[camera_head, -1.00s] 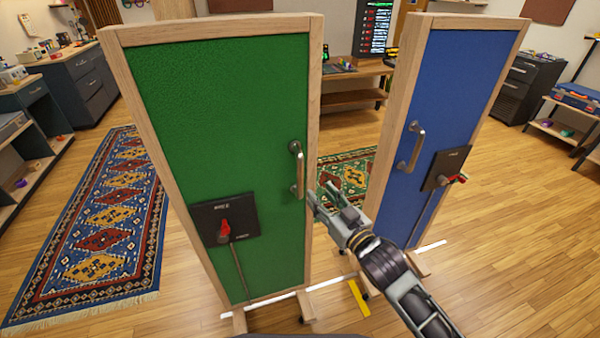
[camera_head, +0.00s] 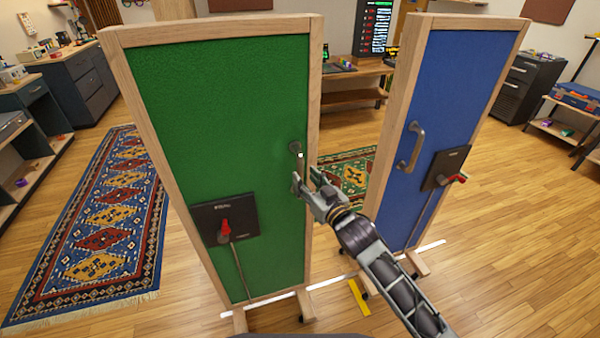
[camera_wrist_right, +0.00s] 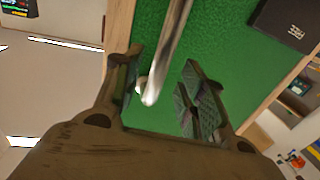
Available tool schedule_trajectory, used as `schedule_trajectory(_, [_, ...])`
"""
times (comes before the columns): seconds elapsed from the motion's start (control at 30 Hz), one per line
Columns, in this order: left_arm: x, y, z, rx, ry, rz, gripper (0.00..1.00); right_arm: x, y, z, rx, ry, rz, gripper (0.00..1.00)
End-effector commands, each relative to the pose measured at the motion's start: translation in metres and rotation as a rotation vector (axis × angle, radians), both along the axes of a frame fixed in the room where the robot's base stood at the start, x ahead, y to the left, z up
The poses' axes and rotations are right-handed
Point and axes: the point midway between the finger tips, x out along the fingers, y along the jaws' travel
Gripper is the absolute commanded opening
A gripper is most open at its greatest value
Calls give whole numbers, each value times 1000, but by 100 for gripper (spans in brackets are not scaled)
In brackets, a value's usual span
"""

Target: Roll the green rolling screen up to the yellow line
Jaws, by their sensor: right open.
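The green rolling screen (camera_head: 215,130) stands upright in a wooden frame on casters, its feet by a white floor line (camera_head: 333,282). Its metal handle (camera_head: 299,155) is mostly hidden behind my right gripper (camera_head: 305,184). In the right wrist view the handle bar (camera_wrist_right: 168,50) reaches down between the two fingers of the open right gripper (camera_wrist_right: 165,95); whether they touch it I cannot tell. A black plate with a red lever (camera_head: 225,228) sits low on the screen. The short yellow line (camera_head: 359,297) lies on the floor to the screen's right. My left gripper is not in view.
A blue rolling screen (camera_head: 445,130) with its own handle and red lever stands close on the right. A patterned rug (camera_head: 100,230) lies at left and a green rug (camera_head: 350,176) behind the gap. Wooden floor at right is clear.

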Motion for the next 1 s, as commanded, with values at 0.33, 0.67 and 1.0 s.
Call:
schedule_trajectory(0.33, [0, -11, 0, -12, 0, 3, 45, 27, 15, 1, 0, -1, 0, 41])
schedule_trajectory(0.67, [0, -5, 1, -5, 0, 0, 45, 37, 21, 1, 0, 0, 0, 41])
schedule_trajectory(1.0, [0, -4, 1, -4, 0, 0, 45, 37, 21, 0, 0, 0, 0, 30])
